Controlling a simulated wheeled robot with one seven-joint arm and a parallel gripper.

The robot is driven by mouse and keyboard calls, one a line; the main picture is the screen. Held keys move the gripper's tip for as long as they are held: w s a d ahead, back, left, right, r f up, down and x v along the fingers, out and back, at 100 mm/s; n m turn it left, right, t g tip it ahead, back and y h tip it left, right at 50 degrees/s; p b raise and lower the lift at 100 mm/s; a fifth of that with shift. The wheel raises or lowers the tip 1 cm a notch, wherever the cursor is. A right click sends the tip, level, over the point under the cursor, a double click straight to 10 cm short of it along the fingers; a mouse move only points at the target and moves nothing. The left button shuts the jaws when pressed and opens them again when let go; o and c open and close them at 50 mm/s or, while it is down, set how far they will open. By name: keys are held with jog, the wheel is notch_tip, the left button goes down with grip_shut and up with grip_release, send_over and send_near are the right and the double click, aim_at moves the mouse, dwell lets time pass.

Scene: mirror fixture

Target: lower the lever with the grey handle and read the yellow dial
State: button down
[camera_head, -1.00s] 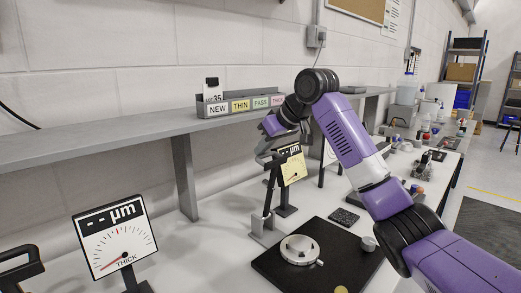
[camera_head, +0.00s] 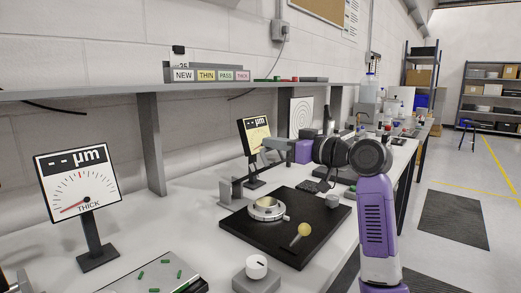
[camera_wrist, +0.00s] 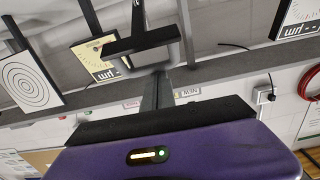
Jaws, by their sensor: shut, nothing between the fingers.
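The yellow dial (camera_head: 256,138) stands on a black stand behind the fixture, partly covered by my gripper. Its top panel shows dashes and "µm"; its needle is too small to read. It appears upside down in the wrist view (camera_wrist: 97,60). The lever's grey upright base (camera_head: 228,190) stands at the back left of the black board (camera_head: 305,245). I cannot clearly make out its arm or grey handle. My gripper (camera_head: 270,154) is shut and empty, in front of the yellow dial and above the board's back edge; contact with the lever cannot be told.
A round metal seat (camera_head: 267,209), a yellow knob (camera_head: 304,230) and a grey cylinder (camera_head: 332,201) are on the board. A white dial (camera_head: 82,182) stands left. A grey box with a white knob (camera_head: 256,267) is in front. The shelf (camera_head: 110,94) runs above.

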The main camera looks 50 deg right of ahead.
jog(key=s+f+t+b, duration=0.2)
jog(key=s+f+b, duration=0.3)
jog(key=f+b, duration=0.3)
jog(key=shift+s+f, duration=0.3)
jog(key=shift+f, duration=0.25)
